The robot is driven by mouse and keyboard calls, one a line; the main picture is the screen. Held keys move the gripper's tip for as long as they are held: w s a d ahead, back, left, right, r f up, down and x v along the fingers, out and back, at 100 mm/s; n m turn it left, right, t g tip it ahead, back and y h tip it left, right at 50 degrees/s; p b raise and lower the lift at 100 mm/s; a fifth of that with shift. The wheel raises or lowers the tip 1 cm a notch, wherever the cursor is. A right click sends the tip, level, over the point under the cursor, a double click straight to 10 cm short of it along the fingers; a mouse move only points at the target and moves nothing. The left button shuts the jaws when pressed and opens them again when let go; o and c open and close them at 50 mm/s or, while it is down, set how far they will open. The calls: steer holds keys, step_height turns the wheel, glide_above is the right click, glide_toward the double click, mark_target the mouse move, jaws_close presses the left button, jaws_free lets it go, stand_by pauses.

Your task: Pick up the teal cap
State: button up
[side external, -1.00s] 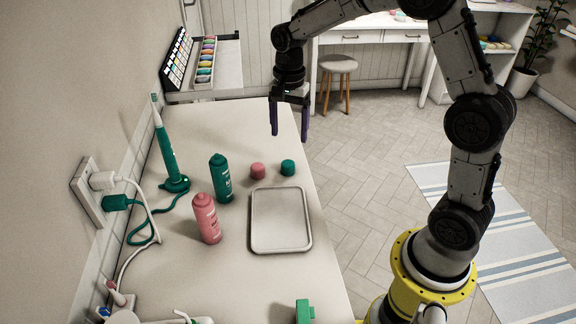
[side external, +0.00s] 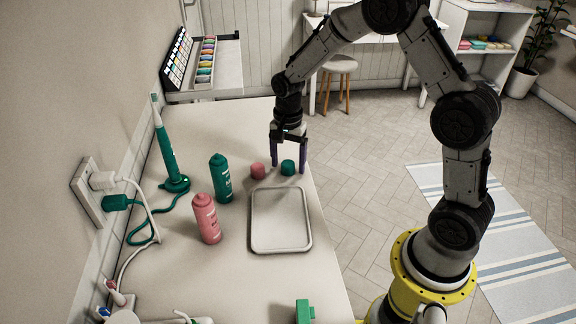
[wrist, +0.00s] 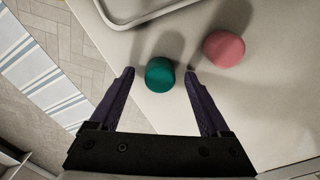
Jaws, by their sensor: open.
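The teal cap (side external: 288,167) stands on the white counter, just beyond the tray's far edge. It also shows in the wrist view (wrist: 160,75), between the tips of my gripper's fingers. My gripper (side external: 289,170) is open and points down, with one purple finger on each side of the teal cap. In the wrist view my gripper (wrist: 160,73) shows a gap between each finger and the cap. A pink cap (side external: 258,171) stands close to the left finger. It also shows in the wrist view (wrist: 224,48), just outside one fingertip.
A grey tray (side external: 308,247) lies nearer the camera. A teal bottle (side external: 221,180) and a pink bottle (side external: 206,220) stand to its left. A teal electric toothbrush (side external: 165,145) stands by the wall. The counter's right edge is close to my right finger.

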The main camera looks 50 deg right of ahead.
jaws_close()
steer(key=shift+r, duration=0.1)
stand_by(0.3)
